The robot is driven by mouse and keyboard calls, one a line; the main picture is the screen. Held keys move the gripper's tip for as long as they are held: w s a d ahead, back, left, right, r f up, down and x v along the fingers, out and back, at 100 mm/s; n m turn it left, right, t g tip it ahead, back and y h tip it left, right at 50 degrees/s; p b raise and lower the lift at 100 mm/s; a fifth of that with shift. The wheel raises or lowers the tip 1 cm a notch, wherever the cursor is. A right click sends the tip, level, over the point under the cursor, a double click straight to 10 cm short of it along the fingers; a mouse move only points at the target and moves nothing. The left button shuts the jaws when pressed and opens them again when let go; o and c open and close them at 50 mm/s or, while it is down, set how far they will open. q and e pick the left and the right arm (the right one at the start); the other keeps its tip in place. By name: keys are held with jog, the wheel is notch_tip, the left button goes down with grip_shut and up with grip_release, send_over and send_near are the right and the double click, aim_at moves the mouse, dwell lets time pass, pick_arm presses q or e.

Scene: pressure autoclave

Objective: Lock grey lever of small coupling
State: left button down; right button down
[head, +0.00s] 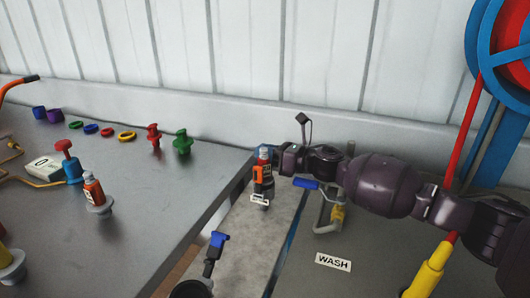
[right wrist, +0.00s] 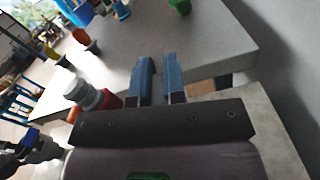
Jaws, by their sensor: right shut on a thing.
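An orange and black coupling with a grey top (head: 264,179) is upright at my right gripper, with a pale loop-shaped piece at its lower end. In the right wrist view its grey and red body (right wrist: 88,96) is left of the fingers, close to the palm. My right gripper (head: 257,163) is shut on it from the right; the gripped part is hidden. Its two blue fingers (right wrist: 156,80) point away with a narrow gap. I cannot make out the grey lever clearly. My left gripper (head: 218,241) is lower left of the coupling, apart from it; its opening is unclear.
The grey table (head: 120,250) at left carries another orange bottle-like fitting (head: 94,191), a red one (head: 153,137), a green one (head: 182,142) and several coloured rings. A blue-handled valve (head: 306,184) and a WASH label (head: 333,262) are below my right arm. A blue-red wheel (head: 488,40) stands right.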

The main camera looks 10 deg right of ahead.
jog(key=c, duration=1.2)
grip_release()
jog(key=p+v, duration=0.1)
jog(key=v, duration=1)
jog(key=shift+a, duration=0.1)
